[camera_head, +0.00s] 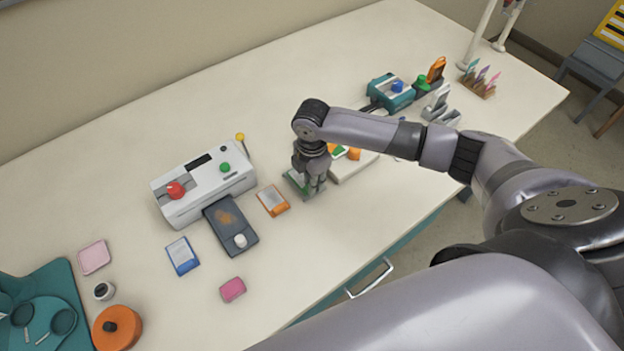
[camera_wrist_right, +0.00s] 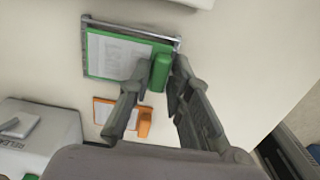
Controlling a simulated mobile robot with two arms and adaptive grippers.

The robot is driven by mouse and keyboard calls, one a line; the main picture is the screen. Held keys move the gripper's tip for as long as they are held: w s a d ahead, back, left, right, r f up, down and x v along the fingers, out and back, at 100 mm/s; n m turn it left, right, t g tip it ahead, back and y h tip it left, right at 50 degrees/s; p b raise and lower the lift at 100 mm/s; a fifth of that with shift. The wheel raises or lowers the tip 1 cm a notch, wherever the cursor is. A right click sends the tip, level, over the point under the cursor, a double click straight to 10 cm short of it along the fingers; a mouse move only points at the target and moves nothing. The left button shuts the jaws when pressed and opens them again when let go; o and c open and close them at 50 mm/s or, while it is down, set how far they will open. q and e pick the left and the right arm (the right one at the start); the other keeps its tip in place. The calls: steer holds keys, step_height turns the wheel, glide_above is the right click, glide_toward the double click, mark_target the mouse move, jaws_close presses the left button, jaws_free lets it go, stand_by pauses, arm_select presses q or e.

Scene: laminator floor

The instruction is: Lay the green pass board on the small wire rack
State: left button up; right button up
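The green pass board (camera_wrist_right: 98,52), with a pale printed sheet and a raised green block at its right end, lies flat in the right wrist view. The small wire rack (camera_wrist_right: 125,29) shows as a grey metal edge along the board's far and left sides; the board looks to be over or on it, and contact underneath is hidden. My right gripper (camera_wrist_right: 162,72) has its fingers on both sides of the green block, apparently shut on it. In the head view the right gripper (camera_head: 308,188) points down and partly covers the board (camera_head: 293,181). My left gripper is not in view.
An orange pass board (camera_head: 272,200) lies just left of the gripper. The white laminator (camera_head: 205,185) with its dark tray (camera_head: 232,228) stands further left. A pale holder (camera_head: 352,167) is close on the right. A blue board (camera_head: 182,255) and pink block (camera_head: 232,289) lie nearer.

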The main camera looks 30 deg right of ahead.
steer(key=shift+o, duration=1.4)
steer(key=shift+r, duration=0.15)
step_height(320, 180, up, 12)
steer(key=b, duration=0.2)
